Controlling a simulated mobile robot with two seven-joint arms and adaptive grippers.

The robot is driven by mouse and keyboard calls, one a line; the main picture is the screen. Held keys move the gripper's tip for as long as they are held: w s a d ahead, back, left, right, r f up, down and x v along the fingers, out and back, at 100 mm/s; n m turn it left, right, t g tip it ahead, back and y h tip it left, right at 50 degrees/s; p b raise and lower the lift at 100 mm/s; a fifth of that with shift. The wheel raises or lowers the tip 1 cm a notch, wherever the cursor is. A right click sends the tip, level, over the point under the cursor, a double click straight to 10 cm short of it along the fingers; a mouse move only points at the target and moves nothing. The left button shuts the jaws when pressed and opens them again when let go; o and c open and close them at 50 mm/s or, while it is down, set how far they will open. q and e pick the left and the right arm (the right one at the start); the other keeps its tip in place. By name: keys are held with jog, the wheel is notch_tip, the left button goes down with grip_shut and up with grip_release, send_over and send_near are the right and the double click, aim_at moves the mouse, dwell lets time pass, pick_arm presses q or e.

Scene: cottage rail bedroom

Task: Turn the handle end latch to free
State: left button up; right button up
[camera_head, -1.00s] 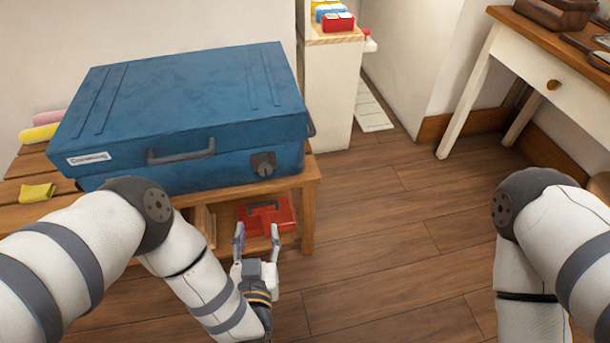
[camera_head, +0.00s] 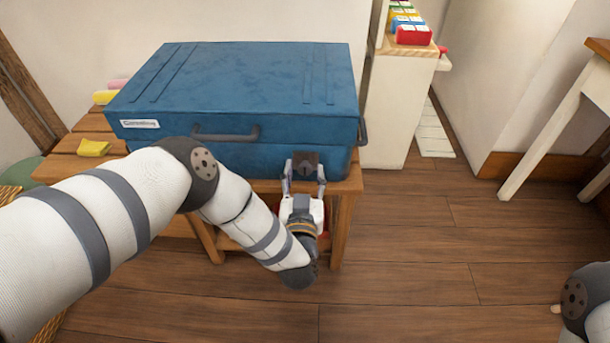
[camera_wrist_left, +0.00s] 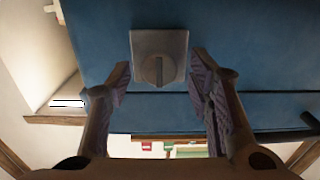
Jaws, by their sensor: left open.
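A large blue case (camera_head: 240,85) lies shut on a wooden bench. A dark handle (camera_head: 226,134) is on its front face. A dark square latch (camera_head: 305,164) with a round turn knob is on the front, near the right end. The latch also shows in the left wrist view (camera_wrist_left: 159,57), its slotted knob standing upright. My left gripper (camera_head: 304,182) is open in front of the latch, its fingertips to either side of it. My right gripper is out of view; only part of that arm shows.
The wooden bench (camera_head: 345,187) carries the case, and a yellow cloth (camera_head: 94,148) lies on its left part. A white cabinet (camera_head: 395,110) stands behind to the right. The floor (camera_head: 420,250) in front and to the right is clear.

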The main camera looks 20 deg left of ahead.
pick_arm(q)
grip_shut()
jog(key=shift+n, duration=0.4)
jog(key=n, duration=0.3)
jog(key=shift+n, duration=0.4)
jog(key=n, duration=0.4)
jog(key=shift+f, duration=0.1)
jog(key=n, duration=0.5)
jog(key=shift+a, duration=0.1)
jog(key=n+b, duration=0.1)
jog(key=n, duration=0.3)
jog(key=shift+f, duration=0.1)
jog(key=shift+n, duration=0.3)
